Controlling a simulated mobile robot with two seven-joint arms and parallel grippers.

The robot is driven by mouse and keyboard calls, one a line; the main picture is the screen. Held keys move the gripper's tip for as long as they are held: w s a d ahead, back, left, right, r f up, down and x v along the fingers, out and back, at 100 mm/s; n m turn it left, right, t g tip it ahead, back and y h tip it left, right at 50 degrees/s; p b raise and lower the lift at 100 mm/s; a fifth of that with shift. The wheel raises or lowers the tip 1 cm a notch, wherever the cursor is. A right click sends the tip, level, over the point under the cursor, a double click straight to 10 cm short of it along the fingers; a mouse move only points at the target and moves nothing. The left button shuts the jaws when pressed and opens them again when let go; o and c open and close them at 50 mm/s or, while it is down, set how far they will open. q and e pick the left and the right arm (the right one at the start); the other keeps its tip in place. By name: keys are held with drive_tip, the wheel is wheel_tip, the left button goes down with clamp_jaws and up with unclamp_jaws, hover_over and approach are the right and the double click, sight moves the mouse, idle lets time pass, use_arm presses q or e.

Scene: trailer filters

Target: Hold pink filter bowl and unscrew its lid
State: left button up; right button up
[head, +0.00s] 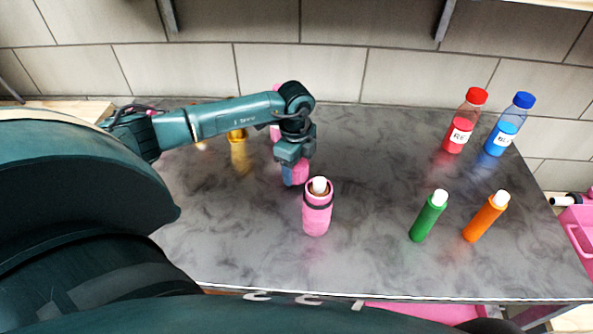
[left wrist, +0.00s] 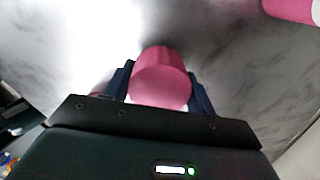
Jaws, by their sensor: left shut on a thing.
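The pink filter bowl (head: 317,222) stands on the grey counter near the middle in the head view. It has a dark band around its upper part and no lid on top; a white-topped filter shows in its mouth. My left gripper (head: 294,176) is just behind it, pointing down, shut on a pink cylindrical piece (head: 301,171), which looks like a lid. In the left wrist view this piece (left wrist: 161,80) sits between the two fingers, and a pink rounded thing, probably the bowl (left wrist: 292,10), shows at the upper right. My right gripper is not in view.
A yellow container (head: 239,155) and part of a pink thing (head: 275,132) stand behind my left arm. Green (head: 428,216) and orange (head: 485,217) tubes, and red (head: 463,125) and blue (head: 508,128) bottles, stand at the right. The counter between them and the bowl is clear.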

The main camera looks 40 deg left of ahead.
use_arm(q)
drive_tip(key=shift+f, duration=1.1)
drive_tip(key=shift+f, duration=0.25)
drive_tip(key=o, duration=1.1)
drive_tip(key=shift+r, duration=0.1)
wheel_tip(320, 180, up, 12)
drive_tip(key=shift+r+b, duration=0.2)
drive_tip(key=shift+b, duration=0.3)
